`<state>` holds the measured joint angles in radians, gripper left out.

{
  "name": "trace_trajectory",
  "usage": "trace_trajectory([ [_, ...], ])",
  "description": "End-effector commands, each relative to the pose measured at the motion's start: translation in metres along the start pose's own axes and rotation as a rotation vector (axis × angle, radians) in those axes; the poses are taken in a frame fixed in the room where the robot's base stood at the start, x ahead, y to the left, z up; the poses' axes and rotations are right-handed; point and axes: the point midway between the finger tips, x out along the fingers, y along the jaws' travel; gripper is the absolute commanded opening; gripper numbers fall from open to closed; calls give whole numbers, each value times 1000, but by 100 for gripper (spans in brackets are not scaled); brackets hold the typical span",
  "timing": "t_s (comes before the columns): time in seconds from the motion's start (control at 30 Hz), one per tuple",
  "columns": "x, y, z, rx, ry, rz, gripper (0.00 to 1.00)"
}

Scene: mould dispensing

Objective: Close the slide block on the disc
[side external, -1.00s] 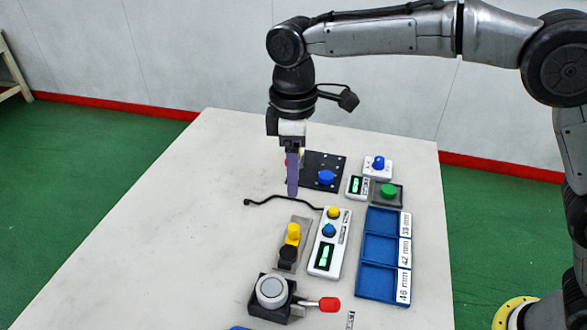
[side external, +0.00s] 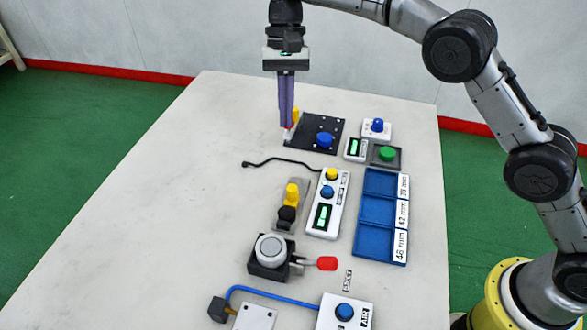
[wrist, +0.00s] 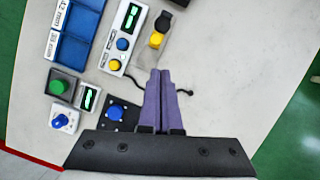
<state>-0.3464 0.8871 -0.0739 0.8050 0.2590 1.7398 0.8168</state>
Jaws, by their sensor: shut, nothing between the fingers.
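My gripper (side external: 287,127) is shut and empty, its two purple fingers pointing down at the left end of a dark perforated plate (side external: 308,126). A blue round knob (side external: 325,139) sits on this plate. A yellow upright piece (side external: 296,114) and small red and white parts show right beside the fingers, partly hidden. In the wrist view the closed fingertips (wrist: 159,73) lie side by side, with the blue knob (wrist: 115,113) to their left. A grey round disc (side external: 271,248) sits on a dark block with a red-tipped lever (side external: 327,263). I cannot tell which part is the slide block.
A grey plate with yellow and black pieces (side external: 291,197), a white button box (side external: 328,206) and blue trays (side external: 379,213) stand nearer the camera. A black cable (side external: 280,161) lies across the table. A green button (side external: 387,153) is at right. The table's left side is clear.

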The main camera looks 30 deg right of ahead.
Motion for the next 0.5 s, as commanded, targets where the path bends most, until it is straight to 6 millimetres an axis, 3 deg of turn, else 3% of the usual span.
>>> trace_trajectory([
  [0.03, 5, 4, -18, 46, -18, -10, 0],
  [0.1, 10, 10, -34, 72, -30, -18, 0],
  [0.2, 18, 17, -49, 97, -41, -16, 0],
  [0.5, 42, 21, -51, 106, -47, -12, 0],
])
